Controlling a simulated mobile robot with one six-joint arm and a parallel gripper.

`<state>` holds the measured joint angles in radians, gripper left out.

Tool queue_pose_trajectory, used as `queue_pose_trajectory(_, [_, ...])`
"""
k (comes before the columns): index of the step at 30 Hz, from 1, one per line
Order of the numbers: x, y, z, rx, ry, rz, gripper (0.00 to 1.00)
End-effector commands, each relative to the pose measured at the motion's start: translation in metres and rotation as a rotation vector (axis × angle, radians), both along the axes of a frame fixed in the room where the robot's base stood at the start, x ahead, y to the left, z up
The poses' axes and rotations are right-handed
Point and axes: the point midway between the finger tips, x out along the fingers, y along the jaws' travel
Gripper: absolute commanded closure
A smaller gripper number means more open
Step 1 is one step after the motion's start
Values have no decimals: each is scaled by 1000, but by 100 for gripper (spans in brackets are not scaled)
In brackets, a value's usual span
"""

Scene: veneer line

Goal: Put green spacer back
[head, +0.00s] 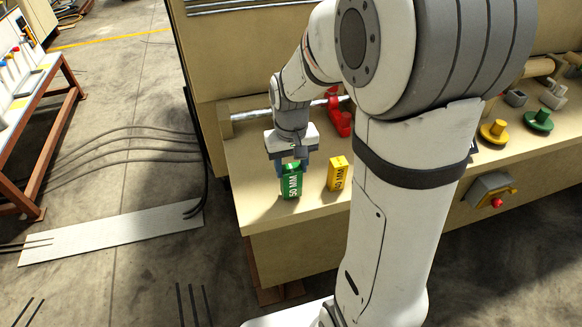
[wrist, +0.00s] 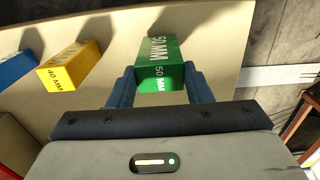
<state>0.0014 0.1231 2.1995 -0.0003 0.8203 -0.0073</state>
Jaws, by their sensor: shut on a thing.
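The green spacer (head: 291,184), marked 50 MM, is upright at the left end of the beige bench. My gripper (head: 291,168) is above it with its fingers on the spacer's top part. In the wrist view the green spacer (wrist: 165,62) sits between the two blue fingers of my gripper (wrist: 160,88), which are shut on it. I cannot tell whether its base touches the bench top.
A yellow spacer (head: 339,174) marked 40 MM stands just right of the green one. A blue block (wrist: 16,68) shows beyond it in the wrist view. A red clamp on a metal rod (head: 338,118) lies behind. The bench top (head: 245,180) is bare at the left.

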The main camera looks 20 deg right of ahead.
Motion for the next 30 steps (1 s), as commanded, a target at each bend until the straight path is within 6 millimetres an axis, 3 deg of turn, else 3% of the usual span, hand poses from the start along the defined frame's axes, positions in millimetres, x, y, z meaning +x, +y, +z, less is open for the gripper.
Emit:
queue_pose_trajectory(3, [0,0,-9,0,-1,-1,98])
queue_pose_trajectory(14, [0,-1,-14,0,-3,-2,98])
queue_pose_trajectory(15, [0,-1,-14,0,-1,-2,54])
queue_pose_trajectory(23, [0,-1,-13,0,-1,-3,33])
queue_pose_trajectory(30, [0,-1,-12,0,-1,-3,33])
